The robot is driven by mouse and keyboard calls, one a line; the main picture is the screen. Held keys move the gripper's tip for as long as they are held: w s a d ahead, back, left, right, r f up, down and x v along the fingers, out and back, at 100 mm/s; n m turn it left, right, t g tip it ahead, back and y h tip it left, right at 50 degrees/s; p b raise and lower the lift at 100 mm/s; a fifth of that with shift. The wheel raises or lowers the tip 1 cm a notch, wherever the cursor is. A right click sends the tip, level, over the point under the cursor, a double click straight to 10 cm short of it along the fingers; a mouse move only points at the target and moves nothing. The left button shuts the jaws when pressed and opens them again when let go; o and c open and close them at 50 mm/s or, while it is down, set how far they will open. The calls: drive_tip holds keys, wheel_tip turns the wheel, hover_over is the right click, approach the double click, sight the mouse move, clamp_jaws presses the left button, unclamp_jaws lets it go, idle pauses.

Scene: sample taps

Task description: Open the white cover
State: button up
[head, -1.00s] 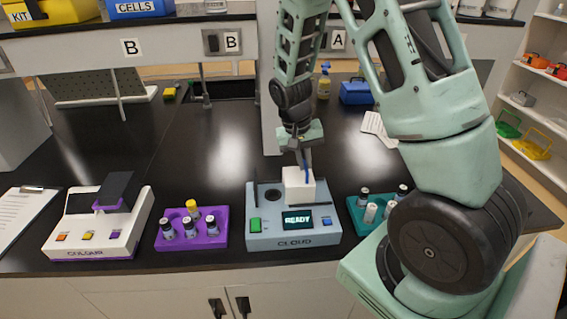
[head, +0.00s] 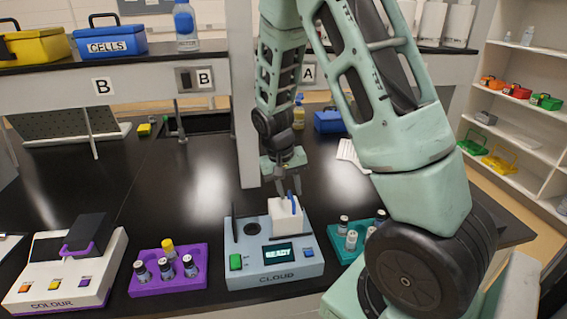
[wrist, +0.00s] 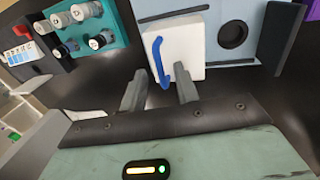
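The white cover (head: 285,219) is a white block on the grey-blue CLOUD device (head: 240,275), at the rear right of its top. It looks closed. A blue handle (head: 293,205) stands on it. My gripper (head: 287,188) is just above the cover, near the handle. In the wrist view, the open fingers (wrist: 160,80) lie on either side of the blue handle (wrist: 157,58), over the edge of the white cover (wrist: 187,48). I cannot tell whether they touch the handle. The device's round dark port (wrist: 233,35) is beside the cover.
A purple rack (head: 150,284) with vials is left of the device, and a white COLOUR device (head: 62,290) is further left. A teal rack (head: 343,253) with vials is close on the right. The bench behind is mostly clear.

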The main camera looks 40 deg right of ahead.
sight(278, 209)
wheel_tip(278, 209, up, 16)
drive_tip(key=w+a+b, duration=0.1)
drive_tip(key=a+b, duration=0.1)
drive_tip(key=b, duration=0.1)
drive_tip(key=shift+w+a, duration=0.3)
drive_tip(key=shift+w, duration=0.05)
drive_tip(key=shift+r, duration=0.1)
drive_tip(key=s+a+f+n+t+y+b, duration=0.1)
drive_tip(key=s+a+f+n, duration=0.2)
drive_tip(key=a, duration=0.6)
drive_tip(key=s+a+f+n+b, duration=0.1)
drive_tip(key=s+a+f+n, duration=0.2)
drive_tip(key=a, duration=0.6)
drive_tip(key=s+a+f+n+b, duration=0.1)
drive_tip(key=s+a+f+n, duration=0.2)
drive_tip(key=s, duration=0.4)
drive_tip(key=s+a+f+n+y+b, duration=0.1)
drive_tip(key=s+a+f+n, duration=0.2)
drive_tip(key=s+a+n, duration=0.2)
drive_tip(key=s+a, duration=0.3)
drive_tip(key=shift+a+n, duration=0.15)
drive_tip(key=shift+n, duration=0.15)
